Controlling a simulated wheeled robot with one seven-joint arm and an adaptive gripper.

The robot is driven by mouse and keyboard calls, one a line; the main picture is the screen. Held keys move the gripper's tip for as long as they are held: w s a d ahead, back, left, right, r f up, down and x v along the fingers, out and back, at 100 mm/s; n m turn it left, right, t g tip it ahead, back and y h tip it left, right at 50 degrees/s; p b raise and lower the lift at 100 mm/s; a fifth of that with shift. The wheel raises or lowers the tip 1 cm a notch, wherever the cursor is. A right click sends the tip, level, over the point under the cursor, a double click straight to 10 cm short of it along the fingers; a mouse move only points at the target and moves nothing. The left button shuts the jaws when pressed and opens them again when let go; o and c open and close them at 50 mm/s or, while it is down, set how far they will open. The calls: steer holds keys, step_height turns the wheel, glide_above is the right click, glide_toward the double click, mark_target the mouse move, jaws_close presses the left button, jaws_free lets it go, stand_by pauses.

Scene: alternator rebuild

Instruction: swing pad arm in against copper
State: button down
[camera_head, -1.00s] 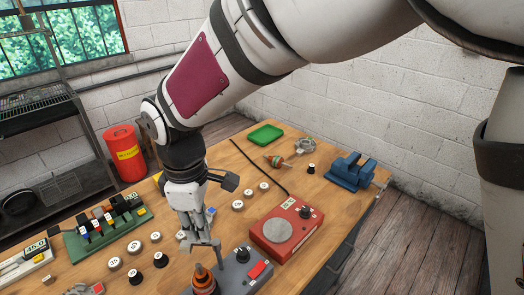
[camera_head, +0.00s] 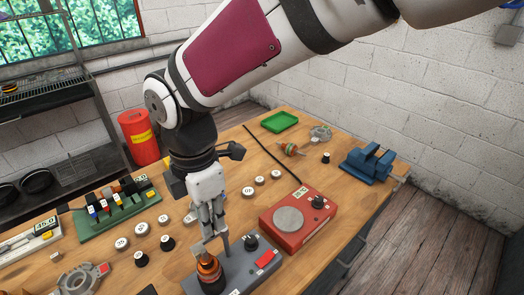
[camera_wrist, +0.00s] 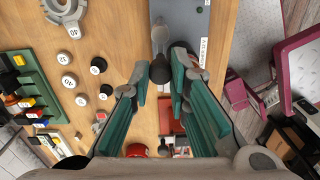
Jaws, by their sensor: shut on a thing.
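The copper part (camera_head: 209,267) is an orange-brown, stepped, round piece standing upright on the left end of a grey machine base (camera_head: 236,274). My gripper (camera_head: 215,236) points down just above and behind the copper. It is shut on a slim grey upright piece, which looks like the pad arm (camera_wrist: 160,68). In the wrist view my gripper (camera_wrist: 164,73) has this grey piece with a dark rounded end between its fingertips. The fingers hide much of it in the head view, so I cannot tell whether its pad touches the copper.
The base carries a black knob (camera_head: 251,242) and a red switch (camera_head: 265,258). A red box with a round grey plate (camera_head: 288,219) stands to the right. Several white and black round pieces, a green rack (camera_head: 115,214) and a blue vise (camera_head: 368,163) are on the bench.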

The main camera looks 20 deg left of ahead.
steer(key=shift+n, duration=0.4)
steer(key=c, duration=1.5)
jaws_free()
step_height(320, 180, up, 12)
